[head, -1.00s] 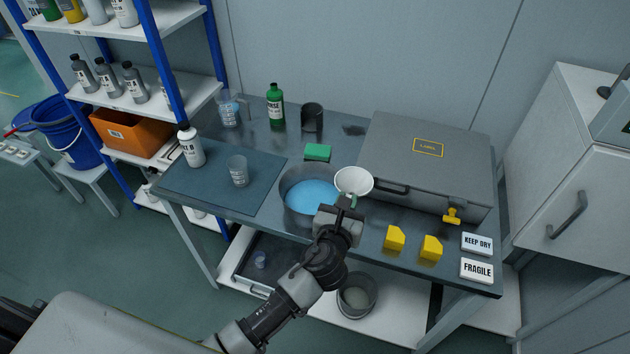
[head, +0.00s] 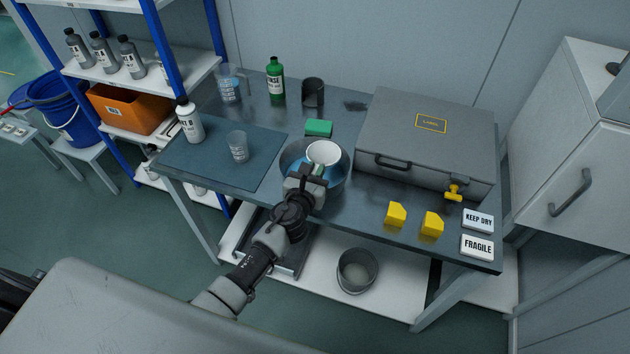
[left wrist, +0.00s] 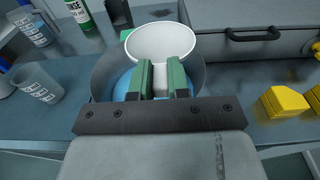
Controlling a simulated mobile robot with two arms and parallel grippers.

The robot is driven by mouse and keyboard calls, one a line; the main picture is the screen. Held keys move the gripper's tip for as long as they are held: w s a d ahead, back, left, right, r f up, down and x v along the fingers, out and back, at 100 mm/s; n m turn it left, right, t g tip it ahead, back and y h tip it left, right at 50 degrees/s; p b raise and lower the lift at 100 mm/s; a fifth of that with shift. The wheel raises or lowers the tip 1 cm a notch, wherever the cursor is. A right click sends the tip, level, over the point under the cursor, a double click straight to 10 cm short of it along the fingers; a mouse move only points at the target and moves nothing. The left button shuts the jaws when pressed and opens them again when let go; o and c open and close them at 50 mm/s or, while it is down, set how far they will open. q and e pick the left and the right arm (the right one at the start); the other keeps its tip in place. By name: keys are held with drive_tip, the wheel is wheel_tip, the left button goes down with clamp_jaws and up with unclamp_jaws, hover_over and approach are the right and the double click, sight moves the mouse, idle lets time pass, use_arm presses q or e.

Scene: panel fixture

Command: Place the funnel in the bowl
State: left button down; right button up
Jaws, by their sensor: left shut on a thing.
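The white funnel (head: 323,153) is held mouth-up by my left gripper (head: 316,172). The left wrist view shows the green-padded fingers (left wrist: 163,80) shut on the stem of the funnel (left wrist: 162,42). The funnel is over the metal bowl (head: 339,184), which holds blue liquid and stands at the table's front edge. The bowl's wall also shows in the left wrist view (left wrist: 103,75). I cannot tell whether the funnel touches the bowl. My gripper and wrist hide the bowl's near left side. My right gripper is not in view.
A grey case (head: 428,138) stands right of the bowl. A green sponge (head: 319,128) lies behind it, and a clear beaker (head: 238,147) stands left on a dark mat (head: 205,168). Yellow blocks (head: 396,214) lie to the right. A grey bucket (head: 357,271) stands on the lower shelf.

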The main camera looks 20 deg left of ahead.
use_arm(q)
drive_tip(key=shift+f+b, duration=0.65)
drive_tip(key=shift+f, duration=0.85)
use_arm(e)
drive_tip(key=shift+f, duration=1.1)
use_arm(q)
drive_tip(key=shift+f+b, duration=0.6)
drive_tip(key=shift+b, duration=0.05)
drive_tip(key=c, duration=1.1)
unclamp_jaws()
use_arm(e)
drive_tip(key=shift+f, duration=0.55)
use_arm(q)
drive_tip(key=shift+r, duration=0.1)
drive_tip(key=shift+r+p, duration=0.25)
drive_tip(key=shift+p, duration=0.15)
drive_tip(key=shift+r+p, duration=0.45)
drive_tip(key=s+r, duration=0.1)
drive_tip(key=s, duration=1.1)
drive_tip(key=shift+a, duration=0.15)
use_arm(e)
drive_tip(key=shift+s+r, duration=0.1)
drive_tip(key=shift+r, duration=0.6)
